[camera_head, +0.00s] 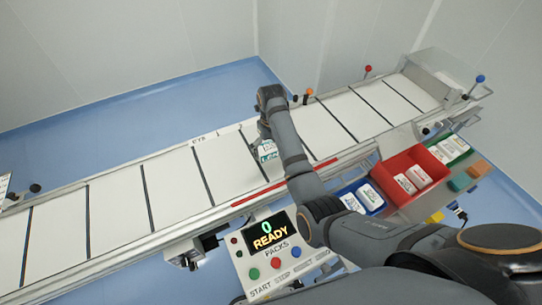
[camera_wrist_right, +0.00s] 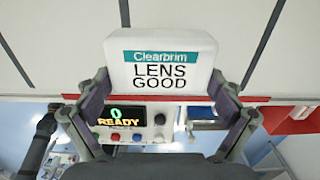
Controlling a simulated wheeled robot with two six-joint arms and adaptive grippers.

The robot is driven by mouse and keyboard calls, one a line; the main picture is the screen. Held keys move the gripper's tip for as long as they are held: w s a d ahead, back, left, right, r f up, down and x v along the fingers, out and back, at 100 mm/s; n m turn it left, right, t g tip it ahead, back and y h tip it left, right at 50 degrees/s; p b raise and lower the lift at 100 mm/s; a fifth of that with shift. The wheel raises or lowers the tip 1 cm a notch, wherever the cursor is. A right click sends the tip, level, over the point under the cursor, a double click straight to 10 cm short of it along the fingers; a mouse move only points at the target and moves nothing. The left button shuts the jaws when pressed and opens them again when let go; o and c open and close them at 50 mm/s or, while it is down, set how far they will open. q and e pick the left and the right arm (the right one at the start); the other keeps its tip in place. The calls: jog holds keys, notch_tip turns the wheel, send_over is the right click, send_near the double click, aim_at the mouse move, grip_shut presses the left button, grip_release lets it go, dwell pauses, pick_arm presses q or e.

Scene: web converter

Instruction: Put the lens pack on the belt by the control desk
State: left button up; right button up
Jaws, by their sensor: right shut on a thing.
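The lens pack (camera_wrist_right: 160,58) is a white block with a teal band, labelled "Clearbrim LENS GOOD". My right gripper (camera_wrist_right: 160,95) is shut on it, one finger at each side. In the head view the pack (camera_head: 267,152) shows small and partly hidden under my right gripper (camera_head: 268,137), over the white belt (camera_head: 229,165). I cannot tell whether the pack touches the belt. The control desk (camera_head: 292,272) stands at the near side of the belt, with a screen reading "0 READY" and several buttons. My left gripper is not in view.
A red bin (camera_head: 397,160), a blue bin (camera_head: 347,190) and a green bin (camera_head: 461,145) hold white packs at the right. The belt has dark cross lines and a red strip (camera_head: 258,192) on its near rail. The belt left of my arm is clear.

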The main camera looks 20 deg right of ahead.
aim_at(271, 155)
notch_tip(271, 155, down, 3)
jog(key=shift+a+f+p, duration=0.1)
jog(key=shift+p, duration=0.55)
jog(key=shift+w+f, duration=0.1)
jog(key=shift+f+b, duration=0.2)
jog(key=shift+b, duration=0.1)
jog(key=o, duration=0.9)
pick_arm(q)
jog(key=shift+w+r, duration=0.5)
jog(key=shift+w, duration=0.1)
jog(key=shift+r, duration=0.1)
pick_arm(e)
jog(key=shift+r, duration=0.15)
